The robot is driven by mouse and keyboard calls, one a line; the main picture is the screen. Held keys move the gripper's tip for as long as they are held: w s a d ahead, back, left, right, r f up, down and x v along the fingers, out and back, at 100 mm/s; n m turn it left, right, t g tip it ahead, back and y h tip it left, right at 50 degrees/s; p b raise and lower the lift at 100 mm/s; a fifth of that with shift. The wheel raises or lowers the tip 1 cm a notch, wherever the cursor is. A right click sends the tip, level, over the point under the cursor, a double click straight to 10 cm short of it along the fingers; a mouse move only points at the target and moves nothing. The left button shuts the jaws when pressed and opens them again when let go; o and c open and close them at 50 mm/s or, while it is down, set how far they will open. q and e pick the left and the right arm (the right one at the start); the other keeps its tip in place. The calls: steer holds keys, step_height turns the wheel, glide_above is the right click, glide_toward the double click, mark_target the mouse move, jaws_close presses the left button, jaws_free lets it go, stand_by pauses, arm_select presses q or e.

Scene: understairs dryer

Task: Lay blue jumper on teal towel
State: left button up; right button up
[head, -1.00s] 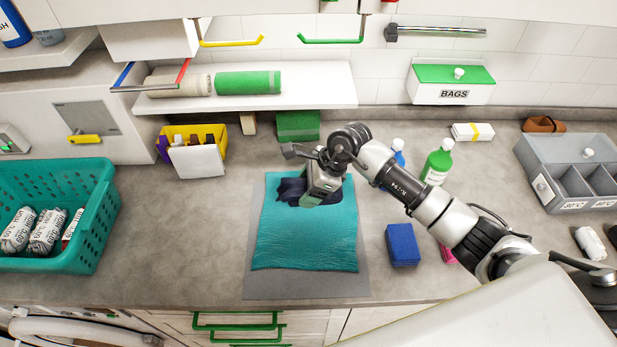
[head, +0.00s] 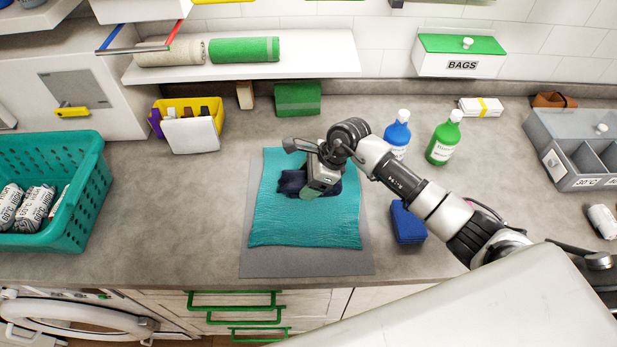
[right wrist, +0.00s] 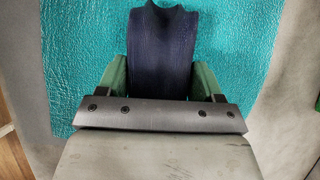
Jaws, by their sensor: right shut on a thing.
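The teal towel (head: 305,229) lies spread flat on a grey mat (head: 306,263) on the counter. The dark blue jumper (head: 291,182) is bunched up over the upper part of the towel, partly hidden behind my right gripper (head: 312,190). In the right wrist view the jumper (right wrist: 162,55) sits between the two green fingers of the gripper (right wrist: 160,80), which is shut on it, with the towel (right wrist: 240,50) behind. I cannot tell whether the jumper touches the towel. My left gripper is out of view.
A teal basket (head: 62,215) with rolled items stands at the left. A yellow bin (head: 187,110), a green box (head: 298,99), blue (head: 397,133) and green bottles (head: 443,140) and a blue box (head: 407,222) surround the mat. A grey divided box (head: 571,158) is at the right.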

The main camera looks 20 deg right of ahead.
steer(key=shift+f, duration=0.1)
steer(key=o, duration=1.1)
steer(key=shift+c, duration=0.2)
